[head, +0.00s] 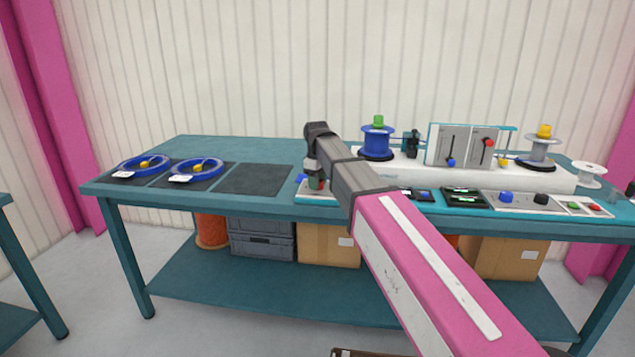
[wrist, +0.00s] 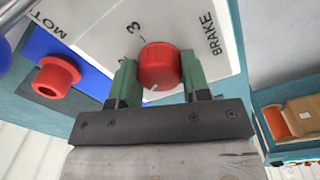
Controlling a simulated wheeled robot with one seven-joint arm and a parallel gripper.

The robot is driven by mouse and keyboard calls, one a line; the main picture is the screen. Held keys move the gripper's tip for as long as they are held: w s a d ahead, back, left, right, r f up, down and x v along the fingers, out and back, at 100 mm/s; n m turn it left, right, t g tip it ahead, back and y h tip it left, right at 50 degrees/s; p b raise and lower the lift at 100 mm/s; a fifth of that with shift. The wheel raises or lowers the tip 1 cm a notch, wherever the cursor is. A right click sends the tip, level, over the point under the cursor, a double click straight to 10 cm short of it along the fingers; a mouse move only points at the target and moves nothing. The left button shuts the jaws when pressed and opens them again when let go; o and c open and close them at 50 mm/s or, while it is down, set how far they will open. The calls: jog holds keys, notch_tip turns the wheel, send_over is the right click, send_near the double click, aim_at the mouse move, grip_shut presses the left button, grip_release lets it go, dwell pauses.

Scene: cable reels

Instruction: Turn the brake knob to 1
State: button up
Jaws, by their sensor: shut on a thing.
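The brake knob (wrist: 158,68) is round and red, on a white panel (wrist: 95,22) in the wrist view. The word BRAKE is printed to its right and a 3 above left. A small pale mark shows on the knob's lower edge. In the head view my gripper (head: 315,182) is low at the bench's front edge, left of the long control strip; my arm hides part of the panel there.
A blue reel (head: 377,142) and a grey reel (head: 539,150) stand on the white machine base. An upright panel (head: 464,146) with two levers stands between them. Two blue rings (head: 144,166) lie on dark mats at left. A red flanged part (wrist: 57,76) sits left of the knob.

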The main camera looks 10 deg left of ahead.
dwell(0.4)
jog(key=o, duration=0.9)
jog(key=shift+o, duration=0.2)
notch_tip(320, 180, up, 11)
jog(key=shift+s, duration=0.2)
jog(key=shift+a+f, duration=0.1)
